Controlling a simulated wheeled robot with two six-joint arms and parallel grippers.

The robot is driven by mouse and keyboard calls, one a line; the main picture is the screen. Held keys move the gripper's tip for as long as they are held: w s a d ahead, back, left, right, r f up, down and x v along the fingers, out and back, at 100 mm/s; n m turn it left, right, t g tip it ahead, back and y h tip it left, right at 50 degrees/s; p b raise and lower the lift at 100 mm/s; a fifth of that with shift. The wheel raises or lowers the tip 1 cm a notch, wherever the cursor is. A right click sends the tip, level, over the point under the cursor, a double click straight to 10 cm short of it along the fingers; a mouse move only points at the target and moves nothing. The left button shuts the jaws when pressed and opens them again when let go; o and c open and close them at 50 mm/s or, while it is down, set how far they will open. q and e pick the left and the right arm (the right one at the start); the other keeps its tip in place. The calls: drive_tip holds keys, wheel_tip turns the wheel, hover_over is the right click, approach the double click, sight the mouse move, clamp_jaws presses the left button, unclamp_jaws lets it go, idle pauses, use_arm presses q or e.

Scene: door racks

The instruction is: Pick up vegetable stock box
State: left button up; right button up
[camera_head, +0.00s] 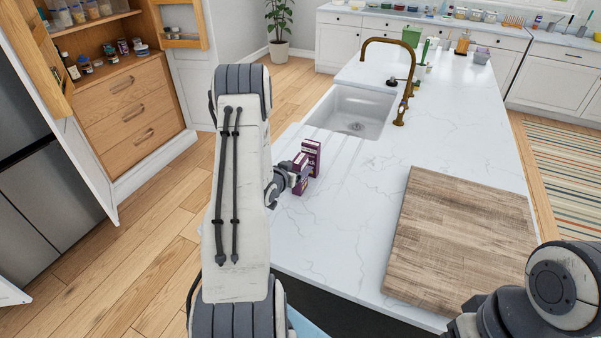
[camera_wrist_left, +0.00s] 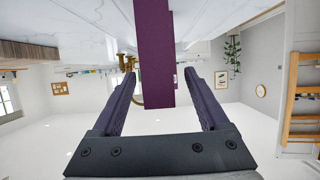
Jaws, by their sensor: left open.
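My left gripper (camera_head: 298,174) is at the nearer box, partly hidden by my forearm. In the left wrist view, which is upside down, a purple box (camera_wrist_left: 155,50) lies between the two open fingers of my left gripper (camera_wrist_left: 158,82), with a visible gap on each side. My right arm shows at the lower right in the head view, but its gripper is not visible.
A wooden cutting board (camera_head: 460,240) lies on the counter to the right. Behind the boxes are a white sink (camera_head: 352,112) and a brass faucet (camera_head: 405,85). An open pantry (camera_head: 125,95) stands at the left. The counter between the boxes and board is clear.

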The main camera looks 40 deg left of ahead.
use_arm(q)
drive_tip(key=p+x, duration=0.2)
drive_tip(key=x, duration=0.1)
drive_tip(key=shift+w+f+p, duration=0.2)
drive_tip(key=shift+w+p, duration=0.1)
drive_tip(key=shift+w, duration=0.1)
drive_tip(key=shift+w+a+f, duration=0.1)
drive_tip(key=shift+w+f, duration=0.3)
drive_tip(key=shift+w, duration=0.2)
clamp_jaws()
